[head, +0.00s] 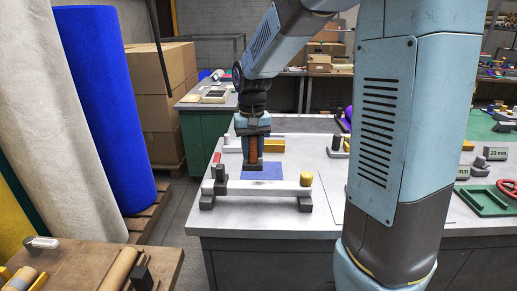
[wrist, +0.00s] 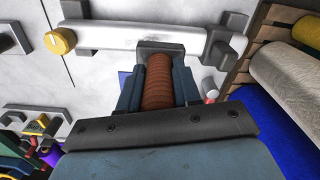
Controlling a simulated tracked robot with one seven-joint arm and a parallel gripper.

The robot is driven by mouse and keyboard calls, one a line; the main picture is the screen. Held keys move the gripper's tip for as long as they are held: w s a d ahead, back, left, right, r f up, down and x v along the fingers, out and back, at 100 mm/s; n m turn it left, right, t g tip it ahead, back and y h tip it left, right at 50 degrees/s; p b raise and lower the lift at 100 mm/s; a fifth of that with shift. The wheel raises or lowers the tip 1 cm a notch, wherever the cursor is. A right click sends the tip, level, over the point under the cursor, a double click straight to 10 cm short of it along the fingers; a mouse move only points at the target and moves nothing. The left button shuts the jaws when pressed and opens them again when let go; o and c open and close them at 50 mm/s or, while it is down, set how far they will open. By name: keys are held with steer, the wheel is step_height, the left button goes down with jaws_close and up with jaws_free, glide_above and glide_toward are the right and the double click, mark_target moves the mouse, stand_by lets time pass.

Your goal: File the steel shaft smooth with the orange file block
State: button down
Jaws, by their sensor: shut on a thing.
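The steel shaft (head: 258,188) is a pale bar lying level across two dark supports at the near edge of the light table. A yellow knob (head: 306,179) is at its right end; shaft (wrist: 145,36) and knob (wrist: 60,41) also show in the wrist view. My gripper (head: 254,148) is shut on the file block (head: 253,159), by its ribbed orange-brown grip. The block hangs upright with its dark base down. In the head view a gap shows between base and shaft. In the wrist view the base (wrist: 160,47) overlaps the shaft's edge; the block's underside is hidden.
A blue patch (head: 262,171) lies on the table behind the shaft. A yellow piece (head: 273,146) and another grey fixture stand further back. A green tray (head: 486,200) is at right. Felt rolls (head: 100,100) and a brown bench (head: 75,265) are at left.

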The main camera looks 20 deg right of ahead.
mark_target(253, 165)
steer(key=shift+d, duration=0.1)
steer(key=shift+w+f, duration=0.15)
steer(key=shift+f, duration=2.05)
steer(key=shift+f, duration=0.7)
steer(key=shift+s+d+r, duration=0.1)
steer(key=shift+s+d, duration=0.2)
steer(key=shift+d, duration=0.65)
steer(key=shift+s+d, duration=0.3)
steer(key=shift+d, duration=0.6)
steer(key=shift+d, duration=0.1)
steer(key=shift+s+d, duration=0.3)
steer(key=shift+d, duration=0.6)
steer(key=shift+s+d, duration=0.3)
steer(key=shift+d, duration=0.6)
